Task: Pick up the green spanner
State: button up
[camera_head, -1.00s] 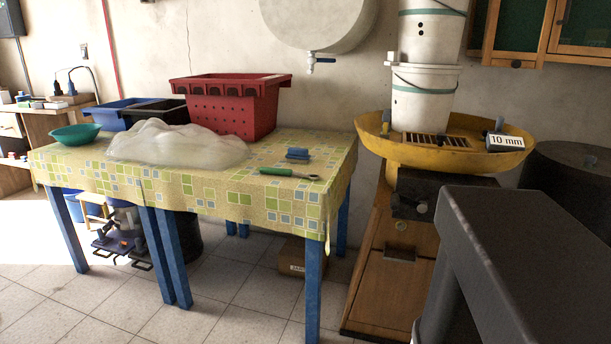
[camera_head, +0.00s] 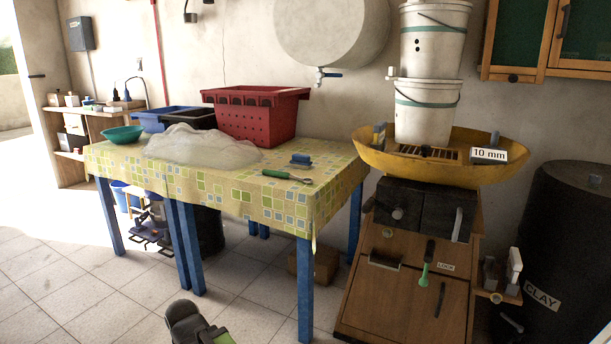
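The green spanner (camera_head: 277,174) lies flat near the front edge of the table (camera_head: 262,203), towards its right end. Its green handle points left and its grey metal end points right. A small blue block-like object (camera_head: 300,160) lies just behind it. Nothing covers the spanner. I see no gripper fingers. A dark grey rounded part with a green edge shows at the bottom of the picture, apart from the table; I cannot tell what it is.
A clear plastic heap (camera_head: 205,147), a red crate (camera_head: 255,117) and a teal bowl (camera_head: 122,135) share the table. A wooden cabinet (camera_head: 400,300) with a yellow basin (camera_head: 370,157) stands to the right. Open tiled floor lies in front.

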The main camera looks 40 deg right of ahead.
aim_at(287, 176)
jog(key=z, duration=0.4)
jog(key=i, duration=1.9)
jog(key=u, duration=0.5)
jog(key=k, duration=0.8)
jog(key=u, duration=0.15)
jog(key=i, duration=0.85)
jog(key=z, duration=0.05)
